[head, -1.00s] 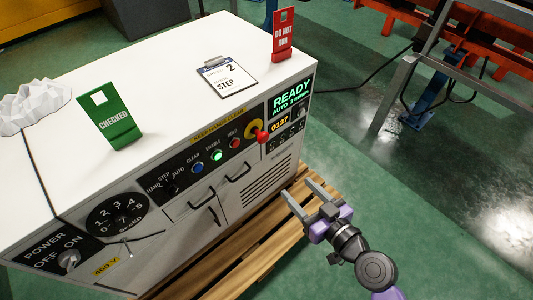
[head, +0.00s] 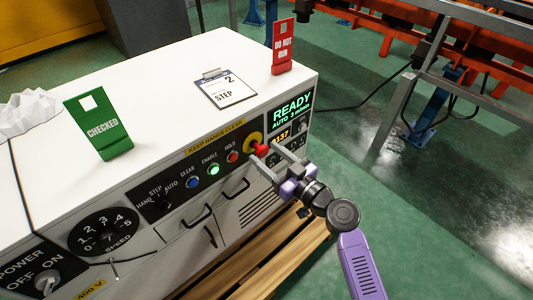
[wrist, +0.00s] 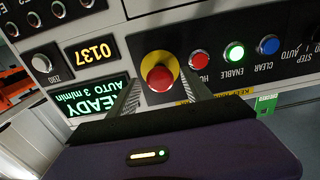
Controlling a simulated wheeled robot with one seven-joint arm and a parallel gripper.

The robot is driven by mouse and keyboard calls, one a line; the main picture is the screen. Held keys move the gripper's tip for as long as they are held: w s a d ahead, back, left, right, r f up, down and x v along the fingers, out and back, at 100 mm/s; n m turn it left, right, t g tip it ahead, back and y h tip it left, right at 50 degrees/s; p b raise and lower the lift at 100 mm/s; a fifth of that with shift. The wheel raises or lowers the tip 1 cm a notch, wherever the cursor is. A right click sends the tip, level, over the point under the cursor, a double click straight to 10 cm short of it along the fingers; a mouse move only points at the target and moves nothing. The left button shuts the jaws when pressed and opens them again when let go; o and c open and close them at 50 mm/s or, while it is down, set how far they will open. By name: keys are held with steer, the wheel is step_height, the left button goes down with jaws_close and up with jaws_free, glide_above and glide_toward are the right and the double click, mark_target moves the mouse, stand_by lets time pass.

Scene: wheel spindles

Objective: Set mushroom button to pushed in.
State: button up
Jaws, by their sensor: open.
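The mushroom button (head: 261,150) is red on a yellow round plate, on the front panel of the white cabinet (head: 190,110). In the wrist view the red mushroom button (wrist: 159,78) stands out from its yellow ring, between my two fingers. My gripper (head: 268,156) is open, its fingers pointing at the panel on either side of the button in the head view. In the wrist view my gripper (wrist: 163,95) has a finger to the left and one to the right of the button, with gaps. I cannot tell whether the fingertips touch the panel.
A display reading READY (head: 292,106) is right of the button. The HOLD button (head: 233,156), lit ENABLE button (head: 213,169) and blue CLEAR button (head: 192,182) are left of it. A red DO NOT RUN sign (head: 283,47), clipboard (head: 226,88) and green CHECKED sign (head: 99,122) stand on top.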

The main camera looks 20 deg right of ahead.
steer(key=shift+w+a, duration=0.15)
steer(key=shift+w, duration=0.2)
jaws_close()
stand_by(1.2)
